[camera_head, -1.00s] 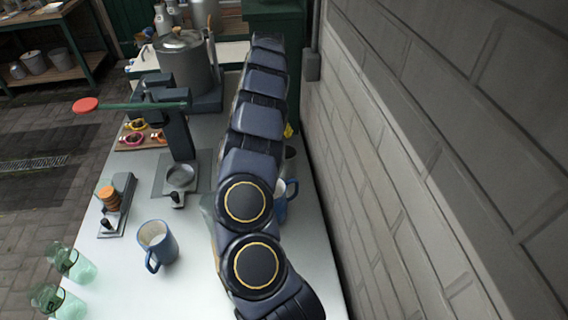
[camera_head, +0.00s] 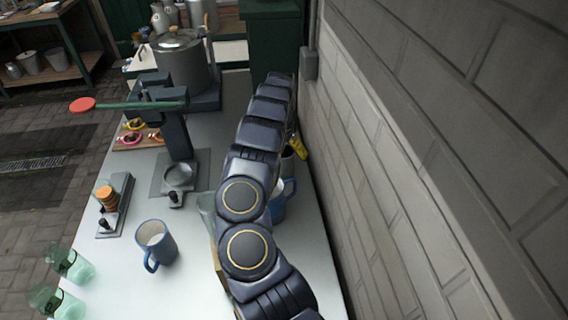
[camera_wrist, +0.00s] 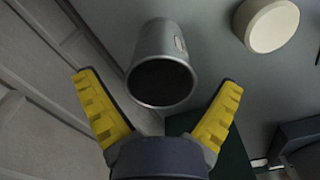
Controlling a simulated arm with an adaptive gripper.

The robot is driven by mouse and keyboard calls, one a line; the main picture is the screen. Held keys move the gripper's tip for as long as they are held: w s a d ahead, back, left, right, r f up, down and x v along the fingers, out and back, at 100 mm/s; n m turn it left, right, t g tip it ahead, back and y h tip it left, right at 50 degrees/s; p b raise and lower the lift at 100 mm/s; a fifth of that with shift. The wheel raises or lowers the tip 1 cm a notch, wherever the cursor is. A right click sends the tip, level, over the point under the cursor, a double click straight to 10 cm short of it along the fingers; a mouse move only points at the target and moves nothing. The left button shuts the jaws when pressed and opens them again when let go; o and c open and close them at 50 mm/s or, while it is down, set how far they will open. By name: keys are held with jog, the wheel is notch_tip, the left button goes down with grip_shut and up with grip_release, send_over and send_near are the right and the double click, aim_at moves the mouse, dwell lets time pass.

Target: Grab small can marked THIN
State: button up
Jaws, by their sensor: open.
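A small grey metal can (camera_wrist: 160,48) with a dark open end and a small pale label on its side shows in the wrist view. The label is too small to read. My gripper (camera_wrist: 158,88) is open, with one yellow finger towards each side of the can in that view. I cannot tell how far the can stands beyond the fingertips. In the head view a yellow finger of my gripper (camera_head: 298,148) shows beyond my arm, near the wall. My arm hides most of the can there.
A blue mug (camera_head: 279,203) stands beside my arm, partly hidden, and another blue mug (camera_head: 156,243) stands left. The brick wall (camera_head: 400,170) runs close on the right. A round cream object (camera_wrist: 272,25) is near the can in the wrist view.

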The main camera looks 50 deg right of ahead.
jog(key=c, duration=1.2)
jog(key=shift+c, duration=0.2)
jog(key=shift+r, duration=0.1)
